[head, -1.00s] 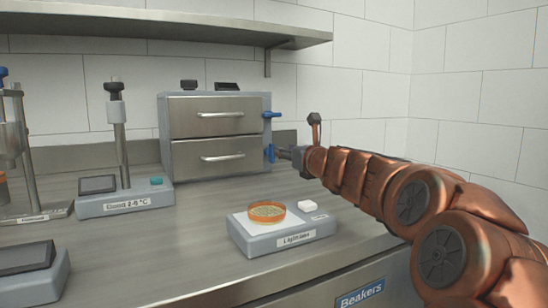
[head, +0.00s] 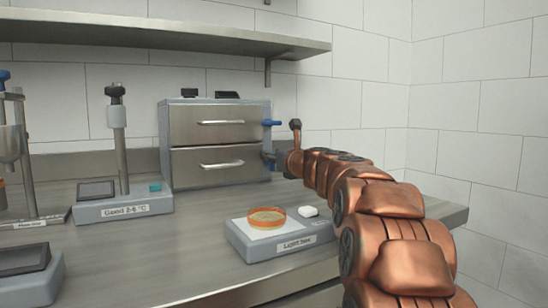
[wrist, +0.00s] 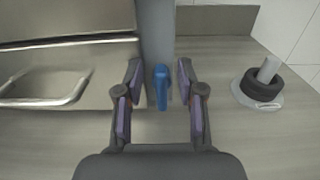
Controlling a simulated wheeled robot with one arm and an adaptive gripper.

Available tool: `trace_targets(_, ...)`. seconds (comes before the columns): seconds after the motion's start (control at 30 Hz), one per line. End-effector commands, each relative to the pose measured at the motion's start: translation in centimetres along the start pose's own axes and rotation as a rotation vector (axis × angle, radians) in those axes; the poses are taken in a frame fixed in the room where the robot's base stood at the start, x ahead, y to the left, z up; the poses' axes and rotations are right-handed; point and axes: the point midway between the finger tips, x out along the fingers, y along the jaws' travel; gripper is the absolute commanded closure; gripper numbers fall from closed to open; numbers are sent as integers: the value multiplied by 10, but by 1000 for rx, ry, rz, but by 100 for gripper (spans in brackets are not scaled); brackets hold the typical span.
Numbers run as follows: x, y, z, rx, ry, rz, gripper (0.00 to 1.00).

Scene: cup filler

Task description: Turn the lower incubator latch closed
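The incubator (head: 215,163) is a grey box with two steel drawer doors, standing at the back of the bench. Its upper blue latch (head: 271,123) sticks out sideways on the right edge. The lower blue latch (wrist: 161,88) shows in the wrist view, its handle hanging down in the picture. My gripper (wrist: 159,75) is open, with one finger on each side of this latch and a gap on both sides. In the head view my gripper (head: 279,160) is at the incubator's lower right edge and mostly hides the lower latch.
A bar handle (wrist: 50,95) lies left of my fingers in the wrist view. A black and grey round item (wrist: 262,85) stands to the right. A light box (head: 280,240) with an orange dish (head: 267,218) sits on the bench in front. A shelf (head: 160,38) hangs above.

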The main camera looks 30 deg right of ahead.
Motion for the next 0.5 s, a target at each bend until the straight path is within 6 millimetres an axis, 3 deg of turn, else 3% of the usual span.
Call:
trace_targets(0.23, 0, 0, 0, 0, 0, 0, 62)
trace_targets(0.5, 0, 0, 0, 0, 0, 0, 91)
